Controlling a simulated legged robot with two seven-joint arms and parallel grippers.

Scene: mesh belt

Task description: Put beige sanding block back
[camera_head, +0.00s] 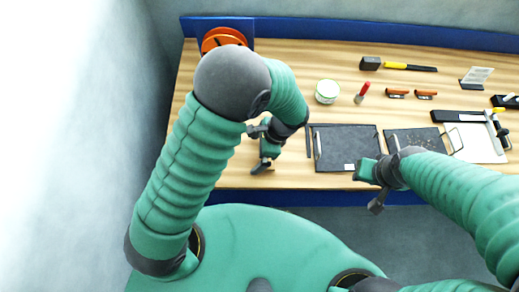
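I cannot make out a beige sanding block in the head view; it may be hidden behind my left arm or lost against the pale wood. My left gripper (259,149) is over the left part of the wooden table (300,60), left of a dark mesh panel (360,140). Its fingers look spread apart, with nothing visible between them. My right gripper (369,188) is at the table's front edge, below the mesh panel. Its fingertips are too small and angled to read.
A white jar (327,91), a red-handled tool (362,92), two orange-brown pieces (397,93) and a yellow-handled hammer (400,66) stand or lie behind the panels. A second dark panel (415,136) and a white board (482,145) are at right. An orange reel (224,40) is back left.

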